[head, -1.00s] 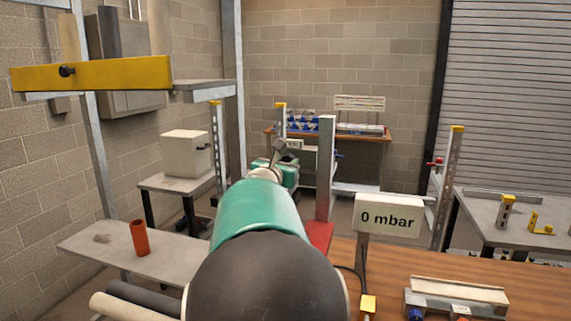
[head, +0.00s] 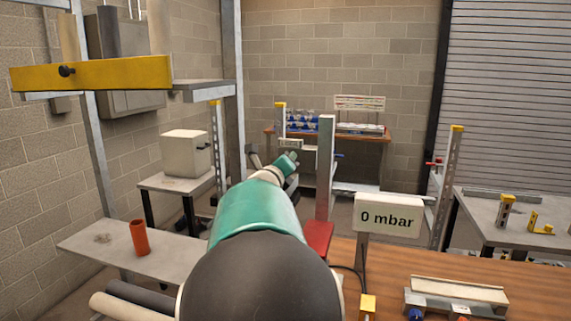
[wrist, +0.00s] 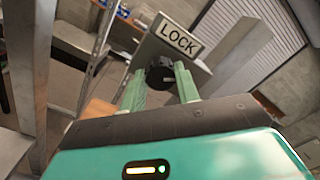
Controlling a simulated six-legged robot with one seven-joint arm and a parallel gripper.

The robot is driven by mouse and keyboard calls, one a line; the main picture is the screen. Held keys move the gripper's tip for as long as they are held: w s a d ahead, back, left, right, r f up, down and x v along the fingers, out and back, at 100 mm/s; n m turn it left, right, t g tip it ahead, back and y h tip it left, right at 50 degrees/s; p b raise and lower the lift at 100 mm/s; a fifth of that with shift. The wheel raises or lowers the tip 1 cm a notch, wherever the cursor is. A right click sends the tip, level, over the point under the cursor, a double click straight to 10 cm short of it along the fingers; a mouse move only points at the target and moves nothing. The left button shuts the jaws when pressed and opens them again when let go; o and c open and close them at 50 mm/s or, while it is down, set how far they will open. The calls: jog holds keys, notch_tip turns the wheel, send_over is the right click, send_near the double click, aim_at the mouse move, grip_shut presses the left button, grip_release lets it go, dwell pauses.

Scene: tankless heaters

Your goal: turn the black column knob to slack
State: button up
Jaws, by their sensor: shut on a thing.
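The black column knob (wrist: 157,74) sits just below a plate marked LOCK (wrist: 179,36) in the wrist view. My gripper (wrist: 160,78) has its two green fingers on either side of the knob, shut on it. The fingers partly cover the knob, and I cannot make out any pointer mark on it. In the head view my arm reaches forward, and my gripper (head: 290,160) shows left of a grey upright post (head: 325,170). The knob is not visible in that view.
A sign reading 0 mbar (head: 387,217) stands on the wooden bench (head: 540,290) at the right. A yellow beam (head: 100,73) juts in at the upper left. An orange cup (head: 138,238) stands on a grey shelf (head: 85,245).

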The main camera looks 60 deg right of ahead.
jog(key=n, duration=0.9)
jog(key=shift+n+t, duration=0.3)
jog(key=shift+n, duration=0.1)
jog(key=o, duration=1)
jog(key=shift+c, duration=0.2)
jog(key=shift+a, duration=0.1)
jog(key=s+a, duration=0.2)
jog(key=a, duration=1.1)
jog(key=shift+s+a+f, duration=0.2)
jog(key=shift+f, duration=0.1)
